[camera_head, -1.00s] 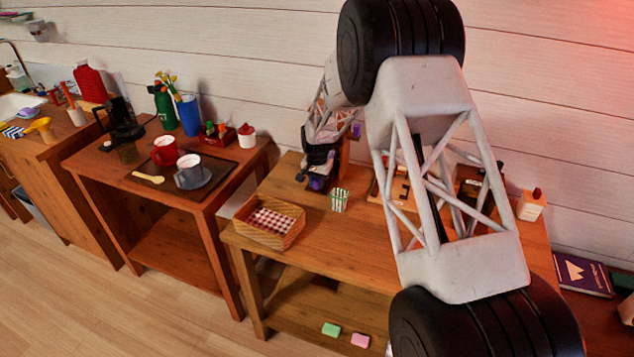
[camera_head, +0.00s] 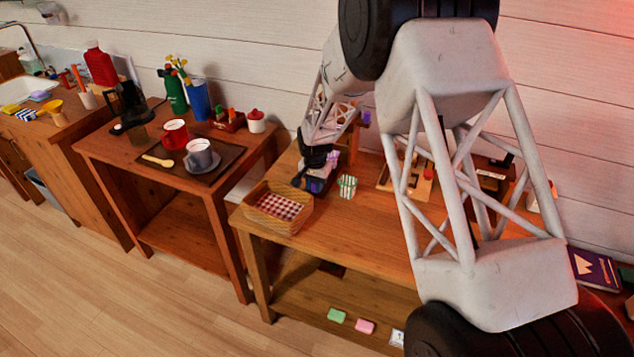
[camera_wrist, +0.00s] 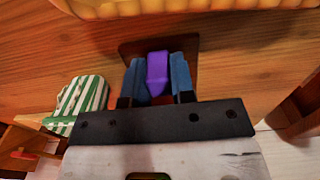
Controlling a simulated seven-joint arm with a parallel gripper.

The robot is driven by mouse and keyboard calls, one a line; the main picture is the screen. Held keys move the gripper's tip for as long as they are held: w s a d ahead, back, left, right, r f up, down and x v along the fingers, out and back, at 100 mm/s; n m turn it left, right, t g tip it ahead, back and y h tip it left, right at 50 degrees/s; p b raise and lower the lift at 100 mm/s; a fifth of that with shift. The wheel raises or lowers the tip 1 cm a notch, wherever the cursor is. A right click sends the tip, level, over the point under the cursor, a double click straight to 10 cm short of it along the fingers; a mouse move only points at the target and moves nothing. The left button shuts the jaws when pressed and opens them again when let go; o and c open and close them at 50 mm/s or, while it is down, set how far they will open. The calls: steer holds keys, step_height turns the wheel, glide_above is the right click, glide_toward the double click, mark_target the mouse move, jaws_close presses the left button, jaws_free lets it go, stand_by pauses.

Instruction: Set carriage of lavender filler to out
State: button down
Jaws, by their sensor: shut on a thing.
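The lavender filler stands at the back of the near wooden table, with an upright wooden post and a purple part (camera_head: 366,118) high on it. The rest of it is largely hidden behind my arm. My gripper (camera_head: 316,184) is low over the table, between the basket and the striped cup. In the wrist view, the blue fingers of my gripper (camera_wrist: 160,78) are shut on a purple piece (camera_wrist: 157,72), which looks like the carriage handle. A dark flat plate (camera_wrist: 130,48) lies beneath it on the wood. Whether the carriage is fully out cannot be told.
A wicker basket with checked cloth (camera_head: 300,216) stands at the table's front left, close ahead of the fingers in the wrist view. A green-and-white striped cup (camera_head: 347,187) stands just right of my gripper. Wooden trays stand behind my arm.

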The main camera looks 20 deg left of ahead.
steer(key=shift+s, duration=0.2)
steer(key=c, duration=1)
jaws_free()
steer(key=shift+o, duration=0.2)
steer(key=shift+r, duration=3.9)
